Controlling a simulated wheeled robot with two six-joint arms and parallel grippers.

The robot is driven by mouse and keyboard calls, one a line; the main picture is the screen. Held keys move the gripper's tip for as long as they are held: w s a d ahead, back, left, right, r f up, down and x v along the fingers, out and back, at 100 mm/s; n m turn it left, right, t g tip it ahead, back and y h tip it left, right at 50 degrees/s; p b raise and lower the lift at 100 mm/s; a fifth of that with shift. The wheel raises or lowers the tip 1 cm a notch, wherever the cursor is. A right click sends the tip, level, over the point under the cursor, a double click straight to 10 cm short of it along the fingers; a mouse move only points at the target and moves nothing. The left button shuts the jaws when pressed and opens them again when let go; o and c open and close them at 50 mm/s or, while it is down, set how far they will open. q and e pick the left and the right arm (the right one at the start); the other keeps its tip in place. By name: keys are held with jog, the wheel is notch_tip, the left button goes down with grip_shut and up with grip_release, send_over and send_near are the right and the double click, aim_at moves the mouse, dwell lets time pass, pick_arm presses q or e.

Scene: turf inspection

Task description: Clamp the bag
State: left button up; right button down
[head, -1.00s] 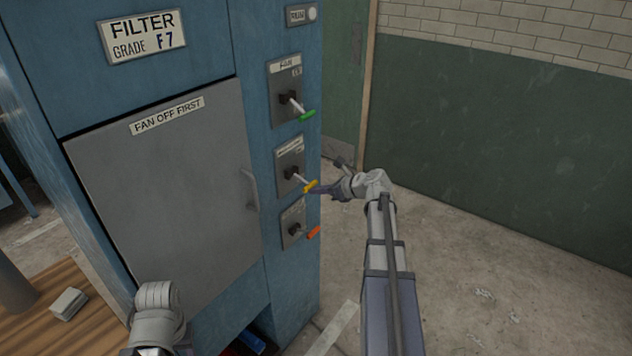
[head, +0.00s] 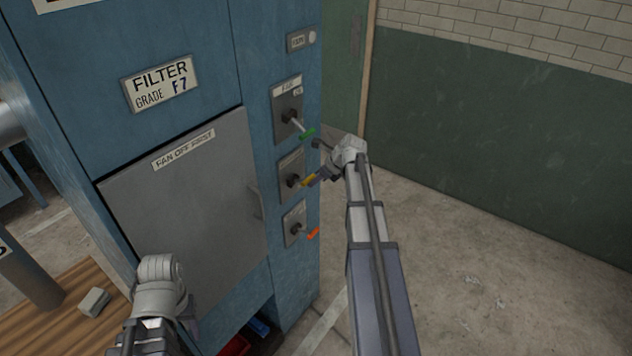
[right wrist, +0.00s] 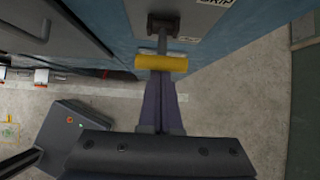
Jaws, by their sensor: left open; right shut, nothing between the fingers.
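On the front of the blue cabinet (head: 290,270) three levers stand one above another: green-tipped (head: 307,133), yellow-tipped (head: 308,181) and orange-tipped (head: 313,233). All stick out to the right and slightly down. My right gripper (head: 317,178) is shut and empty at the yellow handle. In the right wrist view, its closed fingers (right wrist: 160,98) end right at the yellow crossbar (right wrist: 162,63); whether they touch cannot be told. My left gripper (head: 188,312) is low at the left, its fingers mostly hidden behind the wrist. No bag is visible.
A closed grey door (head: 195,215) marked "FAN OFF FIRST" fills the cabinet's left part. A grey block (head: 94,302) lies on a wooden surface (head: 50,325) at lower left. Red and blue items sit low beneath the cabinet. The floor to the right is clear.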

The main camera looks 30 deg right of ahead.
jog(key=shift+w+r, duration=0.2)
jog(key=shift+r, duration=0.05)
dwell(0.4)
jog(key=shift+s+f, duration=0.1)
jog(key=shift+f, duration=0.05)
jog(key=s+d+f+b, duration=0.1)
jog(key=s+f+b, duration=0.2)
jog(key=w+r+p+v, duration=0.1)
jog(key=p+v, duration=0.8)
jog(key=v, duration=0.1)
jog(key=shift+w+a+r+p, duration=0.25)
jog(key=shift+w+a+p, duration=0.05)
jog(key=shift+w+p, duration=0.1)
